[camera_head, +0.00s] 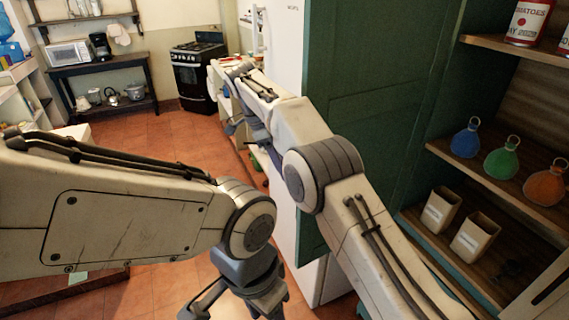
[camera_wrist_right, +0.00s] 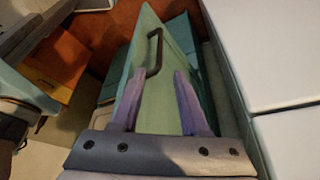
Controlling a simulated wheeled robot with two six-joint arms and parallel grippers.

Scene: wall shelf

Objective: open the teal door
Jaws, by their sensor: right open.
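The teal door (camera_head: 365,110) stands swung open in the head view, its dark green panel to the left of the shelf interior. In the right wrist view the door panel (camera_wrist_right: 158,105) runs away from the camera and carries a dark bar handle (camera_wrist_right: 154,52). My right gripper (camera_wrist_right: 160,75) is open, its purple fingers on either side of the panel in the picture. The handle shows just past the fingertips; I cannot tell whether they touch the door. My right arm crosses in front of the door in the head view. My left gripper (camera_head: 232,303) hangs low, partly cut off.
The shelf holds cans (camera_head: 527,20), a blue flask (camera_head: 466,139), a green flask (camera_head: 502,160), an orange flask (camera_head: 545,185) and two pale boxes (camera_head: 440,210). A stove (camera_head: 196,72) and a side table with a microwave (camera_head: 68,54) stand far back. Tiled floor lies open at the left.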

